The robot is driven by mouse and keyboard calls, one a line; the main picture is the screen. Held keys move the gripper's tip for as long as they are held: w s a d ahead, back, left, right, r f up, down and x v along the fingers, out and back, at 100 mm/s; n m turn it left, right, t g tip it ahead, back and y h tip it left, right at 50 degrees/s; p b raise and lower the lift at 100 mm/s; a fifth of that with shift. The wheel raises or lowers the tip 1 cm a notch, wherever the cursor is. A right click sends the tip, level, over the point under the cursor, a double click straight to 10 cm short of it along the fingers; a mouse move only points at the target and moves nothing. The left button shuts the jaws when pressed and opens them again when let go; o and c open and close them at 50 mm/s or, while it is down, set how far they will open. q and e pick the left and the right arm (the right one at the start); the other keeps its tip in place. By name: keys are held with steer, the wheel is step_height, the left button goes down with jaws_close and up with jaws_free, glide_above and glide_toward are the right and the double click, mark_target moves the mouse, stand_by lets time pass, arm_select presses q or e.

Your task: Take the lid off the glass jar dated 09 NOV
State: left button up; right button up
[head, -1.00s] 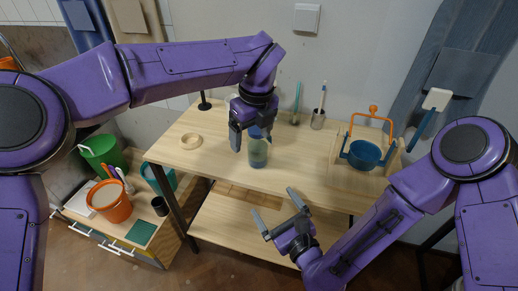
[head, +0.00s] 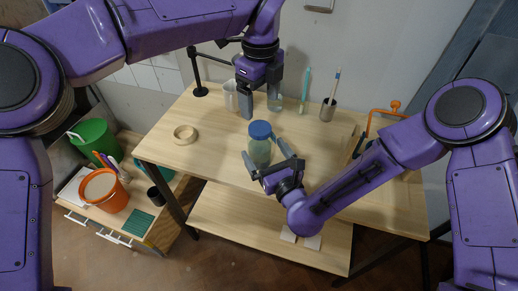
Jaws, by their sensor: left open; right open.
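A glass jar (head: 259,154) with greenish contents and a blue lid (head: 260,130) stands upright near the table's front edge. The lid is on it. No date can be read on it. My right gripper (head: 266,157) is open, with its fingers on either side of the jar's body; I cannot tell whether they touch it. My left gripper (head: 261,103) is open and empty, above and behind the lid. A second glass vessel (head: 275,101) stands behind the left gripper, its top hidden by the gripper.
A clear beaker (head: 231,98) stands left of my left gripper, and a wooden ring (head: 186,134) lies farther left. A metal cup (head: 328,111) with tools stands back right. A black stand (head: 199,88) is at the back left. My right arm covers much of the table's right side.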

arm_select(q)
steer(key=shift+w+f, duration=0.2)
steer(key=shift+w, duration=0.2)
arm_select(e)
steer(key=x, duration=0.4)
steer(key=shift+w+f, duration=0.25)
steer(key=shift+w, duration=0.15)
steer(key=shift+w+a, duration=0.15)
steer(key=shift+w, duration=0.05)
arm_select(q)
steer(key=shift+s+r, duration=0.1)
steer(key=shift+s, duration=0.1)
arm_select(e)
steer(key=shift+s+r, duration=0.15)
